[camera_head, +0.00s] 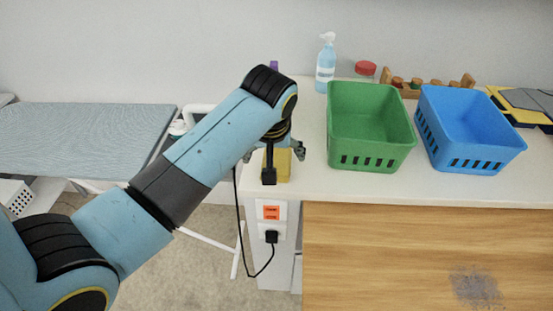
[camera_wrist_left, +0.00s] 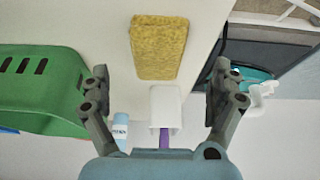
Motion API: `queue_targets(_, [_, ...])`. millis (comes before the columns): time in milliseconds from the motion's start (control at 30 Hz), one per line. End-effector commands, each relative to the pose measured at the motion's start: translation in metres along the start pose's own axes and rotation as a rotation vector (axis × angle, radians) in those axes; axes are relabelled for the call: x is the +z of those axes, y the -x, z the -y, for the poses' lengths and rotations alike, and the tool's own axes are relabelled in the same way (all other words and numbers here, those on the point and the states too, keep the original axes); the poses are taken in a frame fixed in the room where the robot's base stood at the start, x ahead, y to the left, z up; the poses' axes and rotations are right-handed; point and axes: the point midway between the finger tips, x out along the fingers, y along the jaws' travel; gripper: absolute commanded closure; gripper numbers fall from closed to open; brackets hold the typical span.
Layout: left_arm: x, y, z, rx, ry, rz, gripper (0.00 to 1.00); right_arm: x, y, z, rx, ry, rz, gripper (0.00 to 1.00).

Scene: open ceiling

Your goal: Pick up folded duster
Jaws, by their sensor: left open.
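The folded duster (camera_wrist_left: 158,47) is a yellow, textured rectangular pad lying flat on the white counter. In the head view it shows as a yellow patch (camera_head: 284,165) at the counter's left end, partly hidden by my left gripper (camera_head: 285,150). In the left wrist view the left gripper (camera_wrist_left: 160,82) is open and empty, with its fingers spread wide. The duster appears ahead of the fingers, between their lines, and not touching them. My right gripper is in neither view.
A green basket (camera_head: 370,157) and a blue basket (camera_head: 468,162) stand right of the gripper. Behind are a spray bottle (camera_head: 326,65), a red-lidded jar (camera_head: 365,70) and a wooden rack (camera_head: 428,84). A white container (camera_wrist_left: 165,106) stands near the duster.

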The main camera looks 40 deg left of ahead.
Motion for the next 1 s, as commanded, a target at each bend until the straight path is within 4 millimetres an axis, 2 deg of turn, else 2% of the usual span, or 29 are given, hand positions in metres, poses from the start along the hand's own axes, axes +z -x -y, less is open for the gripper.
queue_targets(167, [-0.001, -0.014, -0.001, 0.0, -0.002, 0.001, 0.06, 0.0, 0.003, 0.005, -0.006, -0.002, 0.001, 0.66])
queue_targets(433, [-0.003, -0.051, -0.002, 0.0, -0.001, 0.0, 0.06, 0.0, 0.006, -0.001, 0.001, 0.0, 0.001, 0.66])
queue_targets(733, [-0.002, -0.058, -0.002, 0.001, -0.002, -0.001, 0.06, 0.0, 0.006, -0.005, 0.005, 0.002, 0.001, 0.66])
queue_targets(1000, [-0.002, -0.058, -0.003, 0.001, -0.002, 0.0, 0.4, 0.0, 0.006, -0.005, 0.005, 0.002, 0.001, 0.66])
